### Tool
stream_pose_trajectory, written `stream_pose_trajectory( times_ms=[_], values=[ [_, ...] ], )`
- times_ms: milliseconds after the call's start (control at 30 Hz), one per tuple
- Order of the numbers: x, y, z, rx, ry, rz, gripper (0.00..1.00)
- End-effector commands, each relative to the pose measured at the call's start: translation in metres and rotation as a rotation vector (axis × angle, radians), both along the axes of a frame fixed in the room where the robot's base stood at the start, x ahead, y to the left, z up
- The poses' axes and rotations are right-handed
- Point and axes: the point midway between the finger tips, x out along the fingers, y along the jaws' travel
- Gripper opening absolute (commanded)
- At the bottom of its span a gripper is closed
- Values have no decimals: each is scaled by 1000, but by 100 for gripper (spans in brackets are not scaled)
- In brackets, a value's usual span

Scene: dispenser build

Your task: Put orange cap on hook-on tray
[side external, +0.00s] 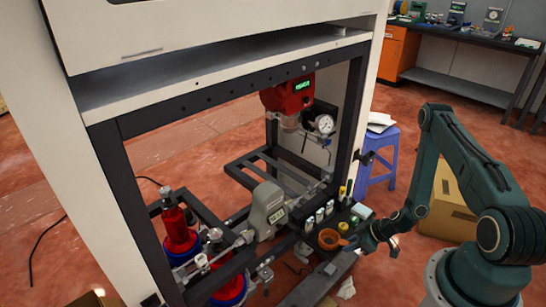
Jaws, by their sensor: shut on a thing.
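The orange cap (328,239) is a round, open-looking orange piece at the front of the dispenser frame. My gripper (347,243) reaches in from the right and is shut on the cap's right side. The hook-on tray (352,225) appears as a dark shelf on the frame's lower right, holding small bottles and coloured pieces. The cap is at the tray's front left in the picture. I cannot tell whether it touches the tray or is held above it. My fingertips are small and partly hidden.
Several small bottles (319,215) stand close behind the cap. A grey unit (267,210) and metal piping are to the left. A red pump head with a gauge (322,124) is above. A blue stool (378,160) and a cardboard box (447,205) stand behind my arm.

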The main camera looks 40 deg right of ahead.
Motion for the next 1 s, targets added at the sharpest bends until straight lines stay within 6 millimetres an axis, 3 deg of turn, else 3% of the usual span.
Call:
stream_pose_trajectory(
  times_ms=[267, 300, 433, 767, 833, 1000],
  values=[
    [0, 0, -1, 0, 0, 0, 0],
    [0, 0, -1, 0, 0, 0, 23],
    [0, -1, -1, -2, -1, -2, 46],
    [2, -5, -1, -12, -4, -4, 46],
    [2, -5, -1, -12, -4, -4, 39],
    [2, -5, -1, -13, -6, -5, 40]
  ],
)
